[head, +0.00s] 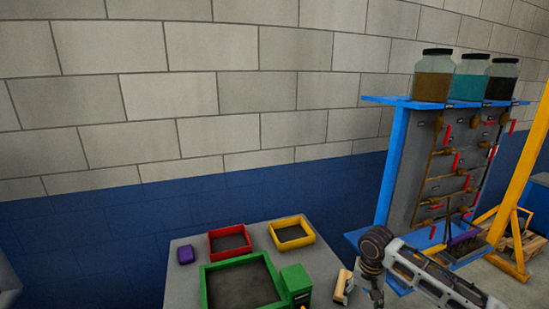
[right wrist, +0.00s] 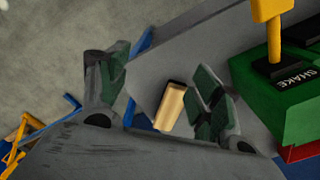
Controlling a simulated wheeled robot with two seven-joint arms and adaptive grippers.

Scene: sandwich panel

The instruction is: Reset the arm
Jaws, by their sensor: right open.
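My right arm (head: 430,275) comes in from the right in the head view and ends beside the table's right edge. My right gripper (head: 374,297) is partly cut off by the bottom edge there. In the right wrist view the right gripper (right wrist: 160,78) is open, its two green-padded fingers spread. A tan block with a dark end (right wrist: 171,108) shows between the fingers in that view, with no visible grip on it. It also shows in the head view (head: 342,288) at the table's right edge, just left of the gripper. My left gripper is not in view.
The grey table (head: 325,262) holds a green tray (head: 205,290), a red tray (head: 212,243), a yellow tray (head: 300,243), a purple block (head: 185,255) and a green box (head: 294,280) labelled SHAKE in the wrist view. A blue rack (head: 393,165) with jars stands right, beside a yellow post (head: 528,165).

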